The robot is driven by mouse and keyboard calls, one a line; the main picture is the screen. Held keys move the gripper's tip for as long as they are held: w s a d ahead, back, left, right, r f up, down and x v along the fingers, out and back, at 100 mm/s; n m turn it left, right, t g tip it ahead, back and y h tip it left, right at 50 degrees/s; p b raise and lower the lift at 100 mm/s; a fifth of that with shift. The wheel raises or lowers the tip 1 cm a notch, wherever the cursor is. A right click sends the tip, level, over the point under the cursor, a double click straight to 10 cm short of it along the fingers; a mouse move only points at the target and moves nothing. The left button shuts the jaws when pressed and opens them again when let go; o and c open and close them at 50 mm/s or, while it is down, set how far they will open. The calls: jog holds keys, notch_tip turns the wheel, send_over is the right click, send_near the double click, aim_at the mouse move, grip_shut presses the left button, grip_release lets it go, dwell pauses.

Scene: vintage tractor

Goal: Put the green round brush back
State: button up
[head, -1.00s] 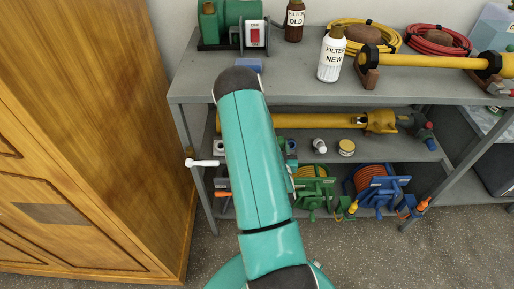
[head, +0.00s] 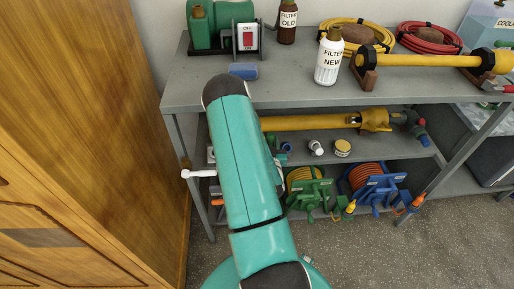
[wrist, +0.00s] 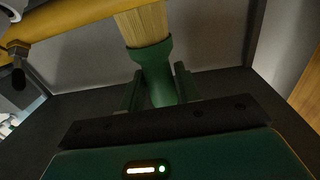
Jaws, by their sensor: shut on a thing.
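The green round brush (wrist: 152,58) shows in the wrist view, with a green handle and pale bristles pointing up in the picture. My gripper (wrist: 160,82) is shut on its handle, one finger on each side. The bristle end reaches the picture's top edge, beside a yellow bar (wrist: 70,22); I cannot tell whether they touch. In the head view my arm hides the gripper and the brush.
A grey shelf unit (head: 290,93) holds a white filter bottle (head: 329,62) and a blue block (head: 243,71) on top. A yellow shaft (head: 310,122), small jars, a green reel (head: 310,190) and a blue reel (head: 378,186) sit lower. A wooden cabinet (head: 85,120) stands left.

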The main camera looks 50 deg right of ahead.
jog(key=w+d+f, duration=0.1)
jog(key=w+f, duration=0.1)
jog(key=f, duration=0.1)
jog(key=w+d+f, duration=0.1)
jog(key=w+f, duration=0.5)
jog(key=shift+w+d+f, duration=0.15)
jog(key=shift+d+f, duration=0.05)
jog(key=shift+d, duration=0.2)
jog(key=shift+f, duration=0.4)
jog(key=o, duration=1)
jog(key=shift+f, duration=0.1)
